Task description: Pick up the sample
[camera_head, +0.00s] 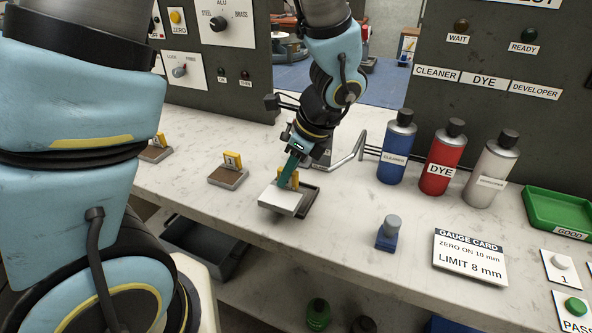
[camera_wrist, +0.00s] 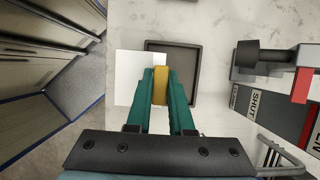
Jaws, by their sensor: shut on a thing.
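The sample looks like a light, pale flat plate (camera_head: 280,199) with a yellow upright tab. In the wrist view the plate (camera_wrist: 128,72) shows left of my fingers, and the yellow tab (camera_wrist: 161,86) is between them. My gripper (camera_head: 288,172) has green fingers and reaches down to it from above. In the wrist view my gripper (camera_wrist: 161,90) is shut on the yellow tab. A dark square tray (camera_head: 311,203) lies by the plate, which overlaps its left side in the wrist view (camera_wrist: 190,47). I cannot tell how high the plate is above the tray or bench.
Two more blocks with yellow tabs (camera_head: 228,177) (camera_head: 154,155) stand left on the bench. Blue cleaner (camera_head: 393,152), red dye (camera_head: 440,165) and pale (camera_head: 487,174) bottles stand right. A small blue stand (camera_head: 388,236), gauge card (camera_head: 469,258) and green tray (camera_head: 557,209) are also there.

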